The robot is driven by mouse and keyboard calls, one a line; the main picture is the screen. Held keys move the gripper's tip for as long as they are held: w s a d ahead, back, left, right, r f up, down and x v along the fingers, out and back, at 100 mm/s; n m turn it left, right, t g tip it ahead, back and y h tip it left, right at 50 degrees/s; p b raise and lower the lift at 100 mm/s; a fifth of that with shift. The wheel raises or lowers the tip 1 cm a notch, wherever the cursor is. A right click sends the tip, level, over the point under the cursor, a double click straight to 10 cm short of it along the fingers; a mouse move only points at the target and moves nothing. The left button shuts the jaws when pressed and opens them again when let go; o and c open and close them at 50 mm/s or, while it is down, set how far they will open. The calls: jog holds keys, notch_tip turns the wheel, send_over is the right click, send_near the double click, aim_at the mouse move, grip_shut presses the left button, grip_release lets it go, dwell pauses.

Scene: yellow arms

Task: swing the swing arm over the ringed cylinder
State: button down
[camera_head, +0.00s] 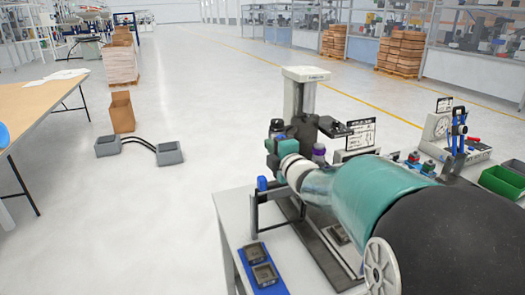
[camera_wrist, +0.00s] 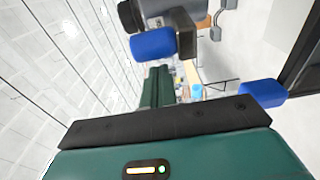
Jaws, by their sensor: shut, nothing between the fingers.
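My gripper (camera_wrist: 160,75) is at the middle of the wrist view, its narrow green fingers shut and empty beyond a dark bar. In the head view my wrist covers part of the bench fixture. A white column (camera_head: 299,95) stands there, with a dark arm (camera_head: 336,127) reaching right from near it, probably the swing arm. A purple-topped cylinder (camera_head: 319,151) stands just below that arm; I cannot tell whether it is the ringed one. In the wrist view a blue cylinder (camera_wrist: 153,43) on a dark block lies past my fingers. Contact cannot be told.
Another fixture with a dial (camera_head: 440,126) and a green bin (camera_head: 503,181) are at right. Grey floor boxes (camera_head: 168,153) lie left of the bench; the floor between is clear.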

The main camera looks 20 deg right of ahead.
jog(key=shift+d+f, duration=0.1)
jog(key=shift+d, duration=0.4)
jog(key=shift+s, duration=0.1)
